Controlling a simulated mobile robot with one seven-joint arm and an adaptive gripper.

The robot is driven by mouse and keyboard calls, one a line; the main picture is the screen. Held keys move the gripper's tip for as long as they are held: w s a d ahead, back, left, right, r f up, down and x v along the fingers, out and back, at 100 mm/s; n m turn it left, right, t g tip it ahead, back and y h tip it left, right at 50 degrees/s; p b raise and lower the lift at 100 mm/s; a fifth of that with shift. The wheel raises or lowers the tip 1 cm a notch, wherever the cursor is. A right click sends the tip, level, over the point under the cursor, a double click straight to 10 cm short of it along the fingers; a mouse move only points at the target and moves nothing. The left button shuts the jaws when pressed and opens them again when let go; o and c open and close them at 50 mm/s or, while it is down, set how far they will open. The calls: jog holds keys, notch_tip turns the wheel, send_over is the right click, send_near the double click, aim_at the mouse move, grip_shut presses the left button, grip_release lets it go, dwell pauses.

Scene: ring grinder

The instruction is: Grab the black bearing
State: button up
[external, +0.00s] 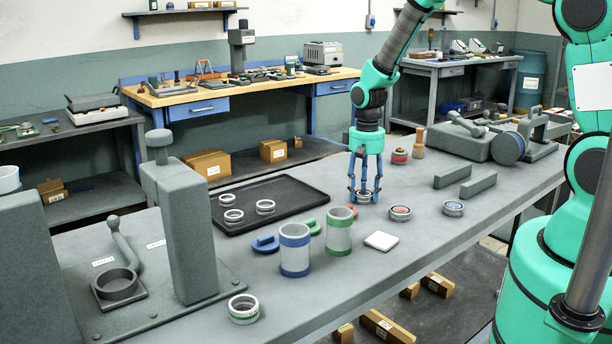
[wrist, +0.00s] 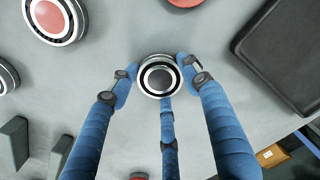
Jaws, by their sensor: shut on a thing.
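The black bearing (wrist: 160,77) is a small metal ring with a dark inner band and a grey centre. It shows upright between my fingertips in the wrist view. In the external view the bearing (external: 365,197) is low at the table surface, partly covered by the fingers. My gripper (external: 364,188) points straight down with its blue fingers closed around the bearing. In the wrist view my gripper (wrist: 158,80) has a finger on each side of it and a third below. Whether the bearing touches the table cannot be told.
Bearings with coloured centres (external: 400,213) (external: 453,208) stand to the right. A black tray (external: 300,196) with several rings lies left. Blue-banded (external: 295,250) and green-banded (external: 339,231) cylinders and a white square (external: 381,241) stand in front. Grey blocks (external: 452,176) lie right.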

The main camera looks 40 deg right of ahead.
aim_at(365, 193)
jog(key=shift+r, duration=0.1)
jog(key=shift+r, duration=0.45)
notch_tip(365, 193, up, 3)
jog(key=shift+s+f+p, duration=0.1)
jog(key=shift+s+p, duration=0.05)
jog(key=shift+p, duration=0.35)
jog(key=s, duration=0.4)
jog(key=s+p, duration=0.1)
jog(key=s, duration=0.4)
jog(key=s+r, duration=0.1)
jog(key=s, duration=0.4)
jog(key=shift+s+a, duration=0.1)
jog(key=shift+s+r, duration=0.1)
jog(key=shift+s, duration=0.65)
jog(key=shift+s, duration=0.1)
